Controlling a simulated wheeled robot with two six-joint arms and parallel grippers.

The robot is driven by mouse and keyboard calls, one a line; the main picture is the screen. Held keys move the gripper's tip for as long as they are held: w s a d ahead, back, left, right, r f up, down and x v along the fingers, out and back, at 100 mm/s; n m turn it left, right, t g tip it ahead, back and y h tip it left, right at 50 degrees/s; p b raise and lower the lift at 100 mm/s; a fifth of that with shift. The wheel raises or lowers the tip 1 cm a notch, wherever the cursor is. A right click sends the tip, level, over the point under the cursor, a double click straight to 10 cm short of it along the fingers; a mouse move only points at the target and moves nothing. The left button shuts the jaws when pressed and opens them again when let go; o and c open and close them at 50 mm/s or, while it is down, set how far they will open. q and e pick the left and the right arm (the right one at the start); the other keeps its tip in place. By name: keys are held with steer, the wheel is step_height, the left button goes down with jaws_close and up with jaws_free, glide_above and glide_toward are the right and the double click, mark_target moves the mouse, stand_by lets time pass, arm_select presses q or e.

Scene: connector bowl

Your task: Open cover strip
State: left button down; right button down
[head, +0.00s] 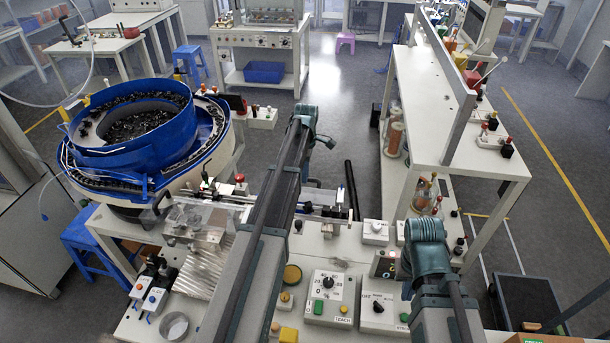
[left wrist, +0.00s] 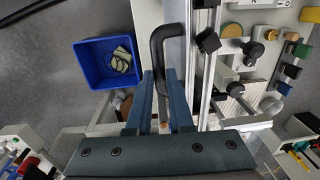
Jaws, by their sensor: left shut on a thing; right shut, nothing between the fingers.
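In the left wrist view my left gripper (left wrist: 161,78) is shut on a black bent handle (left wrist: 157,52). The handle runs between the two teal fingers and bends right at its top towards a pale grey strip (left wrist: 172,14). That strip looks like the cover strip, but I cannot tell for sure, nor whether it is raised. In the head view my left arm crosses the middle of the bench, and I cannot make out its fingers there. My right arm shows at the lower right of the head view, with its gripper out of sight.
A blue bowl feeder (head: 130,125) stands at the left. Control boxes with knobs (head: 330,298) sit on the bench front. A white shelf unit (head: 440,110) rises at the right. A blue bin (left wrist: 108,62) with several pale pieces lies left of the handle in the wrist view.

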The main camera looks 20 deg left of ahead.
arm_select(q)
steer(key=shift+w+a+f, duration=0.1)
steer(key=shift+w, duration=0.25)
arm_select(e)
steer(key=shift+f, duration=0.1)
arm_select(q)
steer(key=c, duration=1.1)
jaws_free()
steer(key=o, duration=0.3)
steer(key=shift+w+f, duration=0.2)
steer(key=shift+w, duration=0.05)
arm_select(e)
steer(key=shift+w, duration=0.25)
arm_select(q)
steer(key=shift+s+r, duration=0.1)
steer(key=shift+s, duration=0.05)
step_height(320, 180, up, 14)
steer(key=p, duration=1.3)
steer(key=shift+w+p, duration=0.35)
steer(key=shift+p, duration=0.05)
arm_select(e)
step_height(320, 180, up, 14)
